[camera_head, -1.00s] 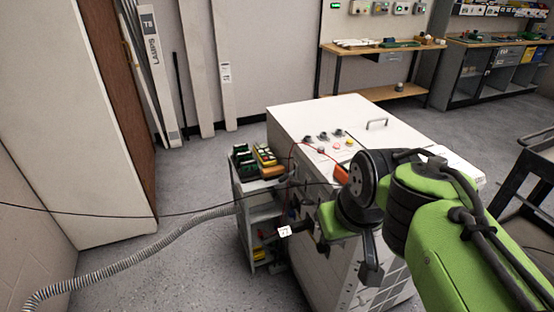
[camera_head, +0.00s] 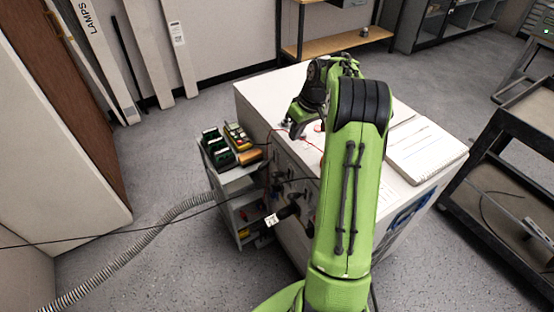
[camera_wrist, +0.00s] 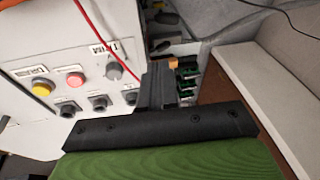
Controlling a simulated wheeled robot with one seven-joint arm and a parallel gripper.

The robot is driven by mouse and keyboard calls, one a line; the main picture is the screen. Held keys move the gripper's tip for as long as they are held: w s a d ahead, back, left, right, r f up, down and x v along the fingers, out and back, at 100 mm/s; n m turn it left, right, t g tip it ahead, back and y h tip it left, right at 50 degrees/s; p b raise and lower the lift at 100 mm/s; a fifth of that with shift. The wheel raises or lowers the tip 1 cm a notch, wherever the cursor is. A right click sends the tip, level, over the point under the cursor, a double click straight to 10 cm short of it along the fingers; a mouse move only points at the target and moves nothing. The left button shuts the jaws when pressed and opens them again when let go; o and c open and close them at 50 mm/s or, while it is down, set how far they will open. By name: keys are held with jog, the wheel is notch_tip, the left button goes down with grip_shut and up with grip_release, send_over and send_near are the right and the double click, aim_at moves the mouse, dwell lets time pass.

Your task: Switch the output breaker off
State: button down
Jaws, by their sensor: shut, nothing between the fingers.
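The white cabinet (camera_head: 262,103) stands mid-floor; my arm reaches over its top and hides part of its control face. In the wrist view its control panel (camera_wrist: 88,85) carries a yellow button (camera_wrist: 42,89), a red button (camera_wrist: 76,79) and a grey rotary knob (camera_wrist: 115,70) below a label. Several dark fittings (camera_wrist: 98,101) sit in a row below. I cannot read which control is the output breaker. My gripper (camera_wrist: 158,75) is shut and empty, to the right of the grey knob in the picture. Contact with the panel cannot be told.
A red cable (camera_wrist: 95,32) crosses the panel near the knob. A small cart (camera_head: 231,180) with green and yellow items stands left of the cabinet. A ribbed hose (camera_head: 130,255) runs along the floor. A dark trolley (camera_head: 500,165) stands at the right.

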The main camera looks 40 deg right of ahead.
jog(key=b, duration=0.3)
send_over(280, 172)
jog(key=d, duration=0.2)
jog(key=f, duration=1)
jog(key=shift+w+d, duration=0.2)
jog(key=shift+s+a+f+b, duration=0.1)
jog(key=shift+a+f+b, duration=0.25)
jog(key=shift+f, duration=0.3)
jog(key=shift+s+a+f+b, duration=0.1)
jog(key=shift+a+f+b, duration=0.2)
jog(key=shift+f, duration=0.3)
jog(key=shift+s+a+f, duration=0.15)
jog(key=shift+a+f, duration=0.15)
jog(key=shift+f, duration=0.1)
jog(key=shift+a+f+h+b, duration=0.1)
jog(key=shift+a+h+b, duration=0.15)
jog(key=shift+h+b, duration=0.2)
jog(key=shift+a+f+h+b, duration=0.15)
jog(key=shift+a+h+b, duration=0.1)
jog(key=shift+b, duration=0.1)
